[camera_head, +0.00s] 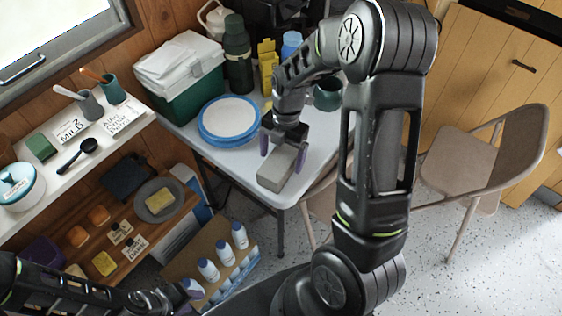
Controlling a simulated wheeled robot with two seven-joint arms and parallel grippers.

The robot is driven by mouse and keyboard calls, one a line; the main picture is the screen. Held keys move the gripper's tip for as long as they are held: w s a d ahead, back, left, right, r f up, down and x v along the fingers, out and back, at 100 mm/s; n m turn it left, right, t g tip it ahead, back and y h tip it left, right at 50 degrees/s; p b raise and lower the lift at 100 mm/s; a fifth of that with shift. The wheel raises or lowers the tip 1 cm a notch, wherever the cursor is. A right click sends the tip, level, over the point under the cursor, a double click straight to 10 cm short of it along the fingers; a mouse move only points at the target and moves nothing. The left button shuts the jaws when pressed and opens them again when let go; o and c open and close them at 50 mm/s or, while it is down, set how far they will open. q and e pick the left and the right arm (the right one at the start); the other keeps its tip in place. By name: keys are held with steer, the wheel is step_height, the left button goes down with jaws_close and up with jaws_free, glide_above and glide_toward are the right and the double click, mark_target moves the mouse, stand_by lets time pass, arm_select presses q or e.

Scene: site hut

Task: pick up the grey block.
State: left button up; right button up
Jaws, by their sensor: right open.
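The grey block (275,174) lies on the white folding table, close to its near corner. My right gripper (282,158) is over the block's far end, pointing down. Its two purple-grey fingers are apart, one to each side of the block; I cannot tell whether they touch it. The gripper body hides part of the block's far end. My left gripper (190,288) is low at the bottom left, by the white bottles; only a bit of it shows, and its jaws cannot be made out.
Blue-rimmed plates (229,119) stand just left of the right gripper. A green and white cooler (182,73), a dark flask (238,55) and a dark mug (327,95) are further back. A folding chair (462,160) stands right. White bottles (225,252) are below the table.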

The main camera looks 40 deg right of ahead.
step_height(320, 180, down, 2)
steer(key=shift+a, duration=0.1)
steer(key=shift+c, duration=0.6)
steer(key=shift+r, duration=0.1)
jaws_close()
stand_by(0.7)
